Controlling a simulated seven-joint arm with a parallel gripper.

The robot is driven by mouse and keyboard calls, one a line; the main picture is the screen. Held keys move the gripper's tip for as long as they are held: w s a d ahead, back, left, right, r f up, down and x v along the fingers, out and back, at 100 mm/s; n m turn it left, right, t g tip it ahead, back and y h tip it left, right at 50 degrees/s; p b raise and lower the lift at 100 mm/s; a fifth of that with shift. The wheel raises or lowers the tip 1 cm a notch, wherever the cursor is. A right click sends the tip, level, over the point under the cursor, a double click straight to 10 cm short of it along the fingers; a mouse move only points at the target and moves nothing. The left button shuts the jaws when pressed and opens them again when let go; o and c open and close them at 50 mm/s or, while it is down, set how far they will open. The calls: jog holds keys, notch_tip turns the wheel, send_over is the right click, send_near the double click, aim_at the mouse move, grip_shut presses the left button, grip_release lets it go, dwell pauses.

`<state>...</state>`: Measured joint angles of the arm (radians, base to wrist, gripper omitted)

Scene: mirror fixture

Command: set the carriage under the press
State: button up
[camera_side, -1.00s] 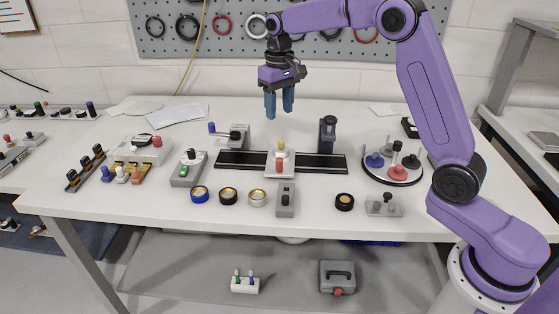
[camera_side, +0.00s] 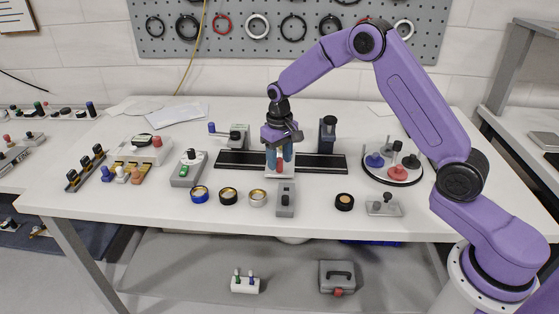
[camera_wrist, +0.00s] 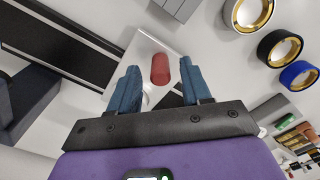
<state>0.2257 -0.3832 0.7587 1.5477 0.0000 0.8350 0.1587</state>
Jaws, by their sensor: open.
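The carriage (camera_side: 270,172) is a white block with a red part, sitting on the black rail (camera_side: 230,160) near its middle. My gripper (camera_side: 279,166) is lowered over the carriage with its blue fingers open, and they hide its top. In the wrist view the white carriage (camera_wrist: 142,52) lies below my gripper (camera_wrist: 160,80), with the red part (camera_wrist: 160,68) between the open fingertips. I cannot tell whether the fingers touch it. The dark upright block (camera_side: 327,135), apparently the press, stands behind the rail to the right of the carriage.
A grey block with a blue-tipped lever (camera_side: 238,134) stands behind the rail's left half. A grey switch block (camera_side: 285,200) and several rings (camera_side: 228,196) lie in front. A round tray with coloured knobs (camera_side: 392,170) is at the right. The rail's right part is clear.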

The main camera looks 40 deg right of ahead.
jog(key=shift+f, duration=0.6)
grip_shut()
jog(key=s+d, duration=1)
jog(key=shift+s+d, duration=0.1)
jog(key=shift+d, duration=0.1)
jog(key=shift+c, duration=0.3)
grip_release()
jog(key=shift+s, duration=0.1)
jog(key=shift+o, duration=0.3)
jog(key=shift+a, duration=0.1)
jog(key=shift+r, duration=0.1)
